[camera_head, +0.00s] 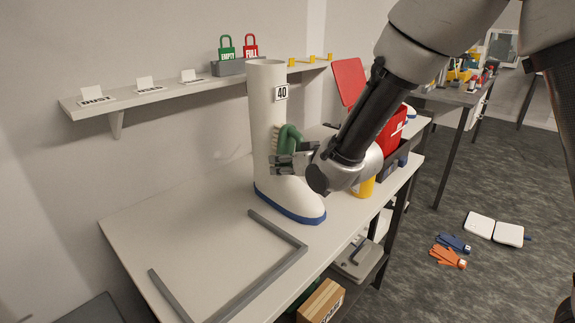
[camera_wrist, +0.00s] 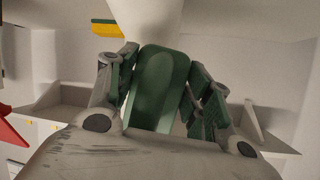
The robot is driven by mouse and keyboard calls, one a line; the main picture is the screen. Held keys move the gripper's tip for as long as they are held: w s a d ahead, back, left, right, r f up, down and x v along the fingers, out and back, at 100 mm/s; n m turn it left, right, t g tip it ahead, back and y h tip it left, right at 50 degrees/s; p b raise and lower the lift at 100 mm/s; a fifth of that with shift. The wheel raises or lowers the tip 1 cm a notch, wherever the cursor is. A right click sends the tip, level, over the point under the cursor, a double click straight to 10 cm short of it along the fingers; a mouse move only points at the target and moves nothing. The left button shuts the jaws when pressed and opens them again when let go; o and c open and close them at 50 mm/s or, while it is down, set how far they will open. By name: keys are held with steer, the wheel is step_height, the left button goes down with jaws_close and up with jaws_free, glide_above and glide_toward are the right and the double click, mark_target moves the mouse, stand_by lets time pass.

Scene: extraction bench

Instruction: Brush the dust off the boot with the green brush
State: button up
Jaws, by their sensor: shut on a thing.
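A tall white boot (camera_head: 268,110) with a blue sole and a "40" tag stands upright on the white bench. It also shows as a pale shape at the top of the wrist view (camera_wrist: 150,15). My gripper (camera_head: 284,160) is shut on the green brush (camera_head: 290,138). In the wrist view the green brush (camera_wrist: 158,88) sits between both fingers. The brush is at the boot's shaft, with its pale bristles facing left; whether they touch the boot I cannot tell. My gripper hides part of the boot's lower shaft. No dust can be made out at this size.
A grey angled frame (camera_head: 275,266) lies on the bench, left and front of the boot. A wall shelf (camera_head: 150,97) behind holds label cards and green and red padlocks. A red container (camera_head: 392,130) and a yellow item (camera_head: 365,187) stand right of the boot.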

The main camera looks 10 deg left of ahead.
steer(key=shift+w+d, duration=0.5)
steer(key=shift+w, duration=0.35)
steer(key=shift+w+d, duration=0.5)
steer(key=shift+w, duration=0.3)
steer(key=shift+s+a, duration=0.55)
steer(key=shift+s, duration=0.3)
steer(key=shift+s+a, duration=0.5)
steer(key=shift+s, duration=0.35)
steer(key=shift+w+r, duration=0.1)
steer(key=shift+r, duration=0.3)
steer(key=shift+w+d, duration=0.5)
steer(key=shift+w, duration=0.35)
steer(key=shift+w+d, duration=0.5)
steer(key=shift+w, duration=0.3)
steer(key=shift+s+a, duration=0.55)
steer(key=shift+s, duration=0.35)
steer(key=shift+s+a, duration=0.5)
steer(key=shift+s, duration=0.35)
steer(key=shift+d, duration=0.15)
steer(key=shift+s+d+f, duration=0.1)
steer(key=shift+s+d, duration=0.45)
steer(key=shift+d, duration=0.25)
steer(key=shift+s+d+r, duration=0.1)
steer(key=shift+s+d, duration=0.4)
steer(key=shift+d, duration=0.3)
steer(key=shift+s+d+f, duration=0.1)
steer(key=shift+s+d, duration=0.45)
steer(key=shift+d, duration=0.25)
